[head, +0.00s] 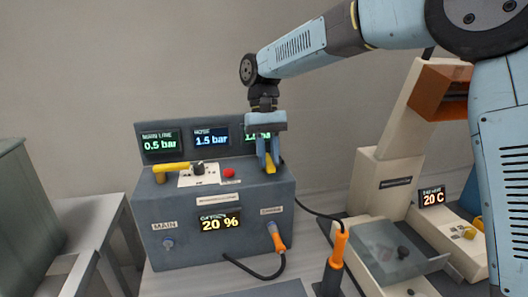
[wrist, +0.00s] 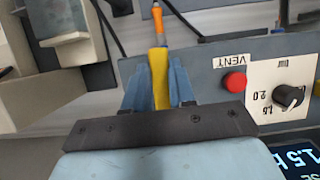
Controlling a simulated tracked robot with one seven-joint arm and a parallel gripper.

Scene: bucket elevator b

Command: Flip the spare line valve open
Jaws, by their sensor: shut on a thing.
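The spare line valve's yellow lever (head: 270,169) is on the right part of the grey console's top. In the head view it points toward the console's front edge, partly hidden by my fingers. My gripper (head: 269,160) is above it, pointing down, shut on the lever. In the wrist view the yellow lever (wrist: 160,82) lies between my two blue fingers (wrist: 160,72), its far end toward the orange plug. The lever's pivot is hidden by my gripper. The right display above it is partly covered by my gripper.
Another yellow lever (head: 172,168) lies sideways at the console's left. A black knob (head: 198,168) and red VENT button (head: 229,173) sit between the levers. An orange plug (head: 277,238) with black cable is on the front. A beige machine (head: 385,185) stands right.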

